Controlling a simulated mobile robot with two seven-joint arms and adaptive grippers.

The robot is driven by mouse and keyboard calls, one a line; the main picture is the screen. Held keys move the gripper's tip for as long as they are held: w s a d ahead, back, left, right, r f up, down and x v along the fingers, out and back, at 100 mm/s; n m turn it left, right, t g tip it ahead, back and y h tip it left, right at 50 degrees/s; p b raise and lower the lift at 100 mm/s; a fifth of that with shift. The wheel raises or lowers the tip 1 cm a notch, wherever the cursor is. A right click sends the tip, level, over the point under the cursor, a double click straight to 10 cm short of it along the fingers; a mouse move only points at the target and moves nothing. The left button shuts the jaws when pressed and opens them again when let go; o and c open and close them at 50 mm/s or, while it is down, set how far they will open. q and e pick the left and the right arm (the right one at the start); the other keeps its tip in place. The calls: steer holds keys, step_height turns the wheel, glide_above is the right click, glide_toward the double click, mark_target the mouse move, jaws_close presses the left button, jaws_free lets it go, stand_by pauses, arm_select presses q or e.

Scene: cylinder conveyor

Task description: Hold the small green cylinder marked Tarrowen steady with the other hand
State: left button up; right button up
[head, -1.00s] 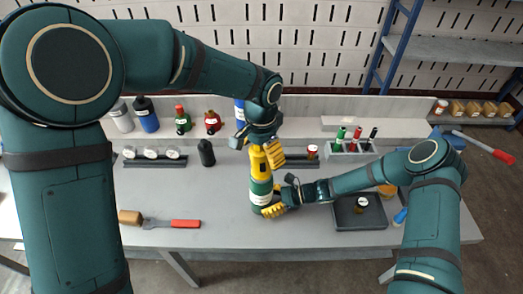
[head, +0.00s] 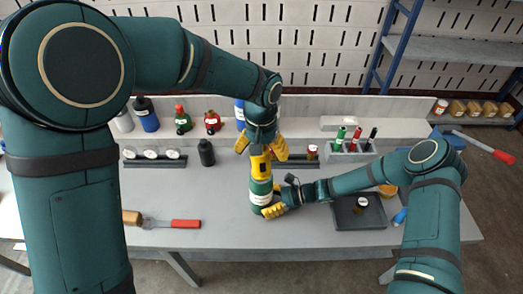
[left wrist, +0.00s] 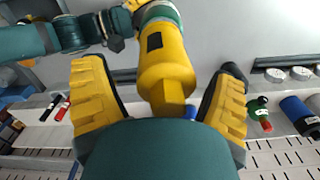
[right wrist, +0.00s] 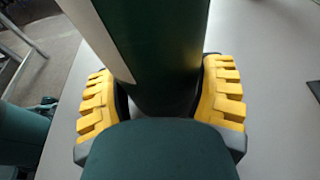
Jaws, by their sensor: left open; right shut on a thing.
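A green cylinder (head: 260,188) with a white band stands upright on the bench. A yellow head (head: 260,165) with a dark patch sits on top. Any name on the band is too small to read. My right gripper (head: 269,210) is shut around the cylinder's lower part; in the right wrist view the green wall (right wrist: 155,60) lies between its two yellow fingers. My left gripper (head: 262,146) is open above the yellow head. In the left wrist view the head's narrow end (left wrist: 172,98) shows between the spread fingers, with gaps on both sides.
A black bottle (head: 206,152) and a rack with white-topped round pieces (head: 146,154) stand left of the cylinder. A red-handled tool (head: 184,224) lies front left. A dark tray (head: 345,217) with a small jar and a holder of coloured pieces (head: 350,155) are at right.

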arm_select(q)
steer(key=n, duration=0.6)
stand_by(0.3)
steer(key=n, duration=0.6)
steer(key=shift+f, duration=0.1)
stand_by(0.3)
steer(key=shift+f, duration=1.15)
